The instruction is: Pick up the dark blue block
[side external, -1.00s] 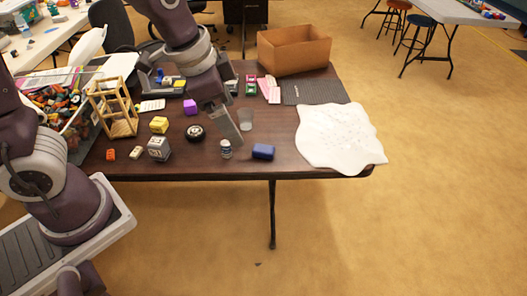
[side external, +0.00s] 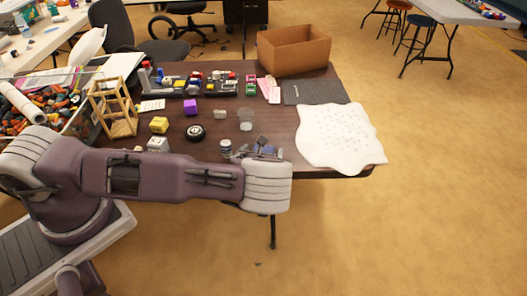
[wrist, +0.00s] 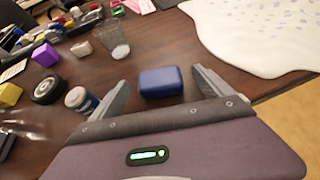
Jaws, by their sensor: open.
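The dark blue block (wrist: 161,82) lies on the brown table in the wrist view, between and just beyond the two spread fingers of my gripper (wrist: 160,88). It touches neither finger as far as I can see. In the side view the block (side external: 268,154) is mostly hidden behind my gripper (side external: 262,150) and arm near the table's front edge. My gripper is open and empty.
A small jar (wrist: 80,99) stands close to the left finger, with a black wheel (wrist: 47,90) beyond it. A clear cup (wrist: 116,46) is farther back. A white sheet (side external: 340,138) lies to the right. The table's front edge is close.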

